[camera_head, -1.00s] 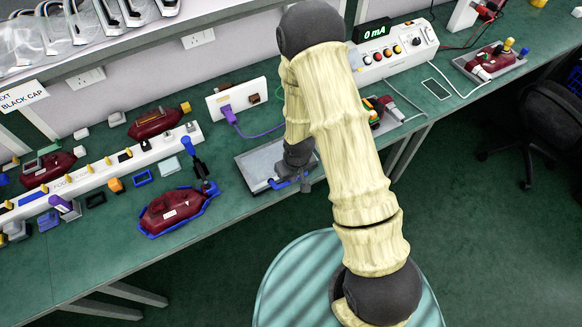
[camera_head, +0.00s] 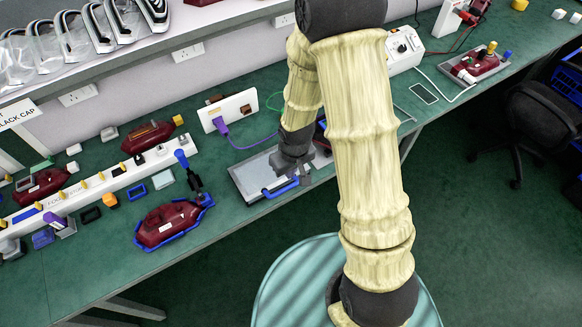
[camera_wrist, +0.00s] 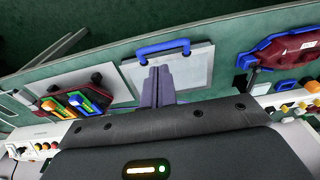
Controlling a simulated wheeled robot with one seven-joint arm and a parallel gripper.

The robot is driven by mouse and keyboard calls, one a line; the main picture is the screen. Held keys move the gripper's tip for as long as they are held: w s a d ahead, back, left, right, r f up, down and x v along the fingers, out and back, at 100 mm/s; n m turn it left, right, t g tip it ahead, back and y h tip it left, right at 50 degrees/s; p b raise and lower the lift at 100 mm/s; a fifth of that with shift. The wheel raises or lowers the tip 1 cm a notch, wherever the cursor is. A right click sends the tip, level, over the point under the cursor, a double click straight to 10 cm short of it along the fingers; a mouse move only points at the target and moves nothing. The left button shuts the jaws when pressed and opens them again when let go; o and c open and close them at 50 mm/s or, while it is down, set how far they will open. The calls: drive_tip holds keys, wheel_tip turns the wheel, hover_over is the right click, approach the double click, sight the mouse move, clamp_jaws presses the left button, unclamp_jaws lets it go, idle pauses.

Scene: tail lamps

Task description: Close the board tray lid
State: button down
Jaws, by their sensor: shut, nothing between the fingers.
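The board tray (camera_head: 243,179) is a shallow grey tray on the green bench. Its pale lid with a blue handle (camera_head: 281,188) lies about flat over it; I cannot tell whether it is fully seated. In the wrist view the blue handle (camera_wrist: 163,47) is at the front edge of the pale lid (camera_wrist: 192,70). My gripper (camera_head: 296,168) is above the lid, just behind the handle. In the wrist view its fingers (camera_wrist: 158,82) are together and empty, pointing at the lid beside the handle. My arm and fingers hide part of the tray.
A dark red lamp in a blue-rimmed holder (camera_head: 165,224) stands left of the tray. Behind are a white socket box (camera_head: 229,108) with a purple cable and a long white strip (camera_head: 100,184) with small parts. A black chair (camera_head: 525,125) stands at right.

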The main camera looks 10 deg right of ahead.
drive_tip(key=shift+s+d+r, duration=0.1)
drive_tip(key=shift+s+r, duration=0.05)
drive_tip(key=shift+r, duration=0.9)
drive_tip(key=s+d+r+m, duration=0.2)
drive_tip(key=s+d+r, duration=0.1)
drive_tip(key=r, duration=0.3)
drive_tip(key=s+d+r+m+t, duration=0.1)
drive_tip(key=s+d+r+m, duration=0.1)
drive_tip(key=s+d+r, duration=0.2)
wheel_tip(320, 180, up, 3)
drive_tip(key=shift+d+r+m+h, duration=0.2)
drive_tip(key=shift+d+m+h, duration=0.1)
drive_tip(key=shift+d, duration=0.2)
